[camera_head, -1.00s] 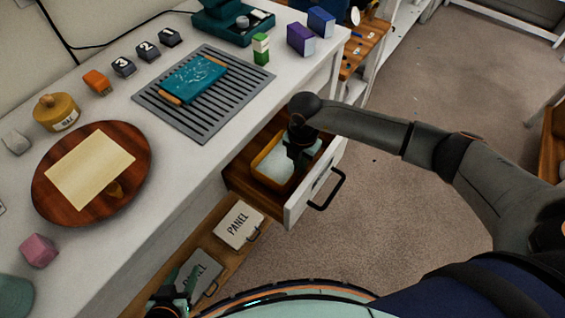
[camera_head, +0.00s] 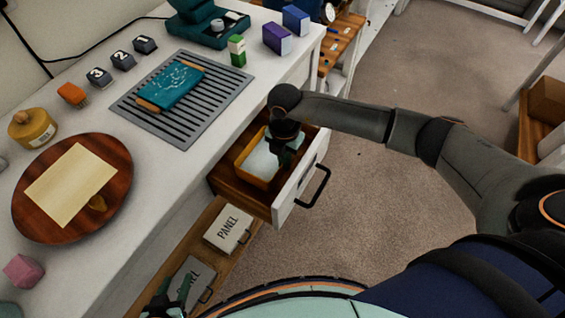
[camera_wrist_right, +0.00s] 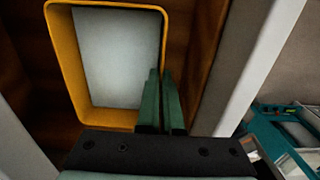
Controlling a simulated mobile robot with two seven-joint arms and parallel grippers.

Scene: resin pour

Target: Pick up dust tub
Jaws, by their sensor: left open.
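The dust tub (camera_head: 250,177) is a yellow-orange open box with pale, whitish contents. It sits in the open drawer (camera_head: 285,212) below the counter. In the right wrist view the tub (camera_wrist_right: 66,60) fills the upper left. My right gripper (camera_head: 283,158) reaches down at the tub's right side. In the wrist view its green fingers (camera_wrist_right: 160,73) are close together over the tub's near right rim, one inside and one outside, apparently shut on it. The arm hides part of the tub. My left gripper (camera_head: 168,303) is open at the bottom edge, away from the tub.
Two labelled panels (camera_head: 228,229) lie on a lower wooden shelf left of the drawer. The drawer front has a black handle (camera_head: 314,187). On the counter are a grey slatted rack (camera_head: 205,112) with a teal piece and a round wooden board (camera_head: 37,222).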

